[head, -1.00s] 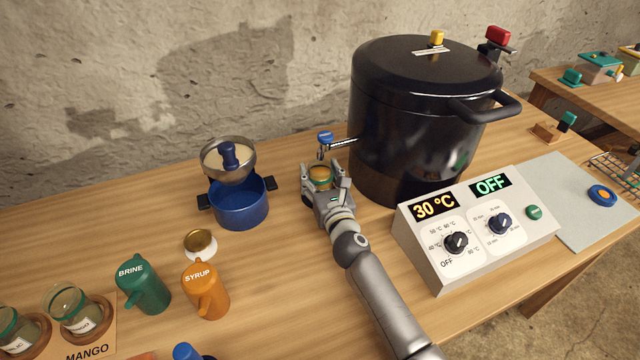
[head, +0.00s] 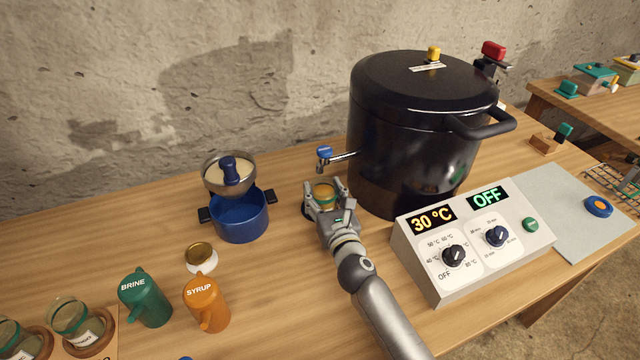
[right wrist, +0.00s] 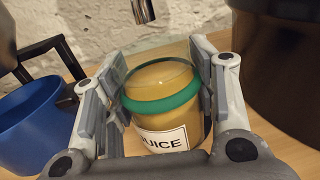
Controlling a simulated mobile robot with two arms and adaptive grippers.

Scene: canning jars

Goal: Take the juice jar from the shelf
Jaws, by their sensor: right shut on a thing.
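The juice jar (head: 324,193) is a glass jar of yellow-orange juice. In the right wrist view the juice jar (right wrist: 163,105) shows a green band and a white label reading JUICE. It looks upright and I see no lid on it. My right gripper (head: 325,200) is shut on the jar, with a finger on each side of it; the fingers also show in the right wrist view (right wrist: 163,95). The jar is near the tap (head: 330,156) of the big black pot (head: 420,140). My left gripper is not in view.
A blue pot (head: 240,217) with a strainer (head: 229,172) above it stands left of the gripper. A control box (head: 475,245) stands to the right.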

